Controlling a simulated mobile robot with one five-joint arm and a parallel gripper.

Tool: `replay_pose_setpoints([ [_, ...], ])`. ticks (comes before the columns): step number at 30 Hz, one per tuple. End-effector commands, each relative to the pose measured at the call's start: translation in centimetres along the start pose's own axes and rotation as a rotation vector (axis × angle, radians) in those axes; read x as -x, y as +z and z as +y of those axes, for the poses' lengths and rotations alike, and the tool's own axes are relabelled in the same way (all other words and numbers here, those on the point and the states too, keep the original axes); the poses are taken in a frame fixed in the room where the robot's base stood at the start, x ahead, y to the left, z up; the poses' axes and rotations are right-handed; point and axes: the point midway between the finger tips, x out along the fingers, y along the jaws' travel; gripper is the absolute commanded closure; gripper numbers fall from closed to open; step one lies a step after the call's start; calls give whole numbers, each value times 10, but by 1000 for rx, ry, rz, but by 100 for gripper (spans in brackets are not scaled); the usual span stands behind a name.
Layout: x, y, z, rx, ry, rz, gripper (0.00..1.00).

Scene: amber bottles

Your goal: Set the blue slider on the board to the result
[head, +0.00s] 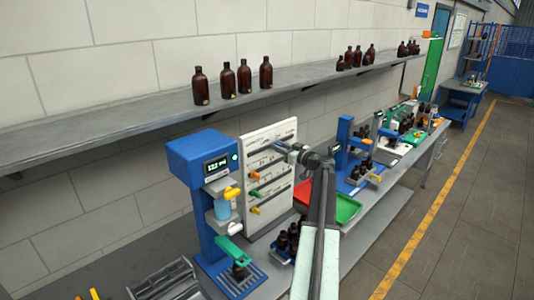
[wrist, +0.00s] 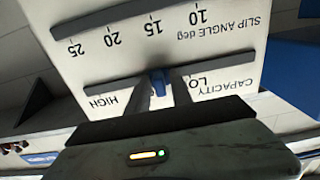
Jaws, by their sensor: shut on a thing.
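The white board (head: 285,190) stands upright on the bench in the head view. It fills the upper wrist view (wrist: 130,55) upside down. A slot there carries the labels CAPACITY, LO on the right and HIGH on the left. The blue slider (wrist: 158,86) sits in this slot, between the LO and HIGH labels, about midway. My gripper (wrist: 160,88) is shut on it, with a dark finger on each side.
A blue machine (head: 196,152) with a small lit display (head: 216,165) stands left of the board; its digits are hard to read. Green (head: 254,193) and yellow (head: 255,210) knobs sit lower on the board. Red (head: 305,192) and green (head: 347,208) trays lie to the right.

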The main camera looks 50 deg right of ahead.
Motion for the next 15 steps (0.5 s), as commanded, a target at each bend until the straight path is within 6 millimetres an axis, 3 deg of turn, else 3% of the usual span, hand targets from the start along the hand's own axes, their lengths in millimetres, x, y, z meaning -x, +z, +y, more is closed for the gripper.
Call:
replay_pose_setpoints([
  [1, -2, -1, 12, -1, 1, 2, 100],
  [6, -1, -1, 29, -2, 1, 2, 100],
  [15, 0, -1, 34, -2, 1, 3, 100],
])
